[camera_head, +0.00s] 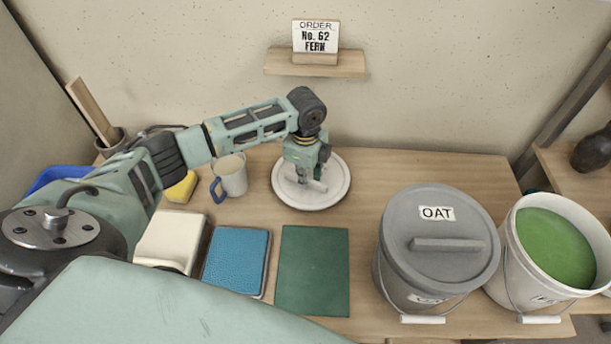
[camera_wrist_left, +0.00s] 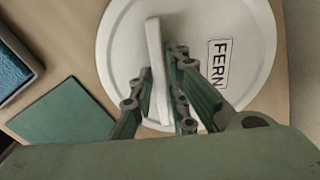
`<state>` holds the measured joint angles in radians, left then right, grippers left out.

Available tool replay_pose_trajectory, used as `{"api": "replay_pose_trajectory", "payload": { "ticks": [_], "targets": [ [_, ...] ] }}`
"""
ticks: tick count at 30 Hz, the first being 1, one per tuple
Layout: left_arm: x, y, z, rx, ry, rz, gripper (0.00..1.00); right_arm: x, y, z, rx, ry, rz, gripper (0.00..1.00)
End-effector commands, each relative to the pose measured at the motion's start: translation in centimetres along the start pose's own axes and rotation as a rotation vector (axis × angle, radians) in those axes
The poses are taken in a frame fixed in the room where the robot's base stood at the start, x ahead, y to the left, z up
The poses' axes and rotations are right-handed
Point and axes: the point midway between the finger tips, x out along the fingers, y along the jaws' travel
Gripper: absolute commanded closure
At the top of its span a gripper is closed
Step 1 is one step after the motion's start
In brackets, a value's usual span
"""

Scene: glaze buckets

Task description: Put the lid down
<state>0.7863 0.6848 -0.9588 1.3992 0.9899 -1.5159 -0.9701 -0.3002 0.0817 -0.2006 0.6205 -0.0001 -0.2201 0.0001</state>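The white round lid (camera_head: 333,187) is at the back middle of the wooden table, flat and level. It looks at table height, but I cannot tell if it touches the table. In the left wrist view the lid (camera_wrist_left: 258,85) shows a bar handle (camera_wrist_left: 154,45) and a FERN label (camera_wrist_left: 218,64). My left gripper (camera_head: 308,180) points down over its middle. In the left wrist view its fingers (camera_wrist_left: 160,88) are closed on both sides of the handle. My right gripper is not in view. A white bucket (camera_head: 508,262) of green glaze stands uncovered at the right.
A grey lidded OAT bucket (camera_head: 440,250) stands left of the open one. A green mat (camera_head: 313,270), a blue book-like pad (camera_head: 236,262), a white box (camera_head: 170,240), a mug (camera_head: 232,178) and a yellow sponge (camera_head: 181,188) lie left. Bare wood (camera_head: 400,180) lies right of the lid. An order sign (camera_head: 316,38) reads FERN.

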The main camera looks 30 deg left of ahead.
Motion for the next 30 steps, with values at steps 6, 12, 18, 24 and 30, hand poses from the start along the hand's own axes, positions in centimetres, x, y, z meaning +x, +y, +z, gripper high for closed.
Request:
{"api": "replay_pose_trajectory", "payload": {
  "ticks": [6, 12, 18, 24, 30],
  "targets": [
    [0.0, 0.0, 0.0, 0.000, 0.000, -0.001, 0.71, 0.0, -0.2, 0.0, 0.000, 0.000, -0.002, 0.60],
    [-0.1, 0.0, 0.0, 0.000, 0.000, -0.001, 0.71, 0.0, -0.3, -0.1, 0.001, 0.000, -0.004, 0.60],
    [-2.1, -0.2, 0.0, 0.000, 0.001, -0.005, 0.71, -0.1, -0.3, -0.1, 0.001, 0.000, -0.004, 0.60],
    [-6.4, -0.2, 0.0, 0.000, 0.001, -0.006, 0.71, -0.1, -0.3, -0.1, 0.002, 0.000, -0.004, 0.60],
    [-10.2, -0.1, 0.0, 0.000, 0.000, -0.004, 0.71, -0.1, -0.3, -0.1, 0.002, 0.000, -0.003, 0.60]
  ]
}}
